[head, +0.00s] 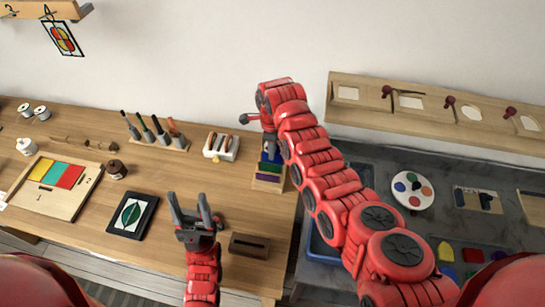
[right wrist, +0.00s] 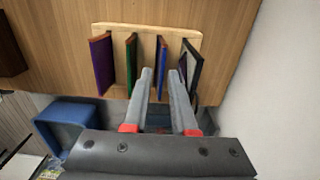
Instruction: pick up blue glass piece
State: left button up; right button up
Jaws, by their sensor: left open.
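The blue glass piece (right wrist: 162,62) stands on edge in a light wooden rack (right wrist: 180,30), between a green piece (right wrist: 131,60) and a dark-framed pale piece (right wrist: 190,68). A purple piece (right wrist: 101,64) stands at the rack's left end. In the right wrist view my right gripper (right wrist: 160,74) is open, with one fingertip on each side of the blue piece's near end; contact cannot be told. In the head view the rack (head: 268,186) is at the table's right edge, partly hidden by my right arm. My left gripper (head: 188,205) is open and empty above the table's front.
A white holder (head: 221,147) with tools stands left of the rack. A dark block (head: 250,245) and black tablet (head: 133,215) lie nearer the front. A blue bin (head: 322,246) is right of the table edge. A wall shelf (head: 435,110) runs behind the grey bench.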

jog(key=shift+d+f+p, duration=0.1)
jog(key=shift+f+p, duration=0.25)
jog(key=shift+f, duration=1.25)
jog(key=shift+c, duration=0.2)
grip_shut()
jog(key=shift+w+r, duration=0.15)
jog(key=shift+r, duration=0.05)
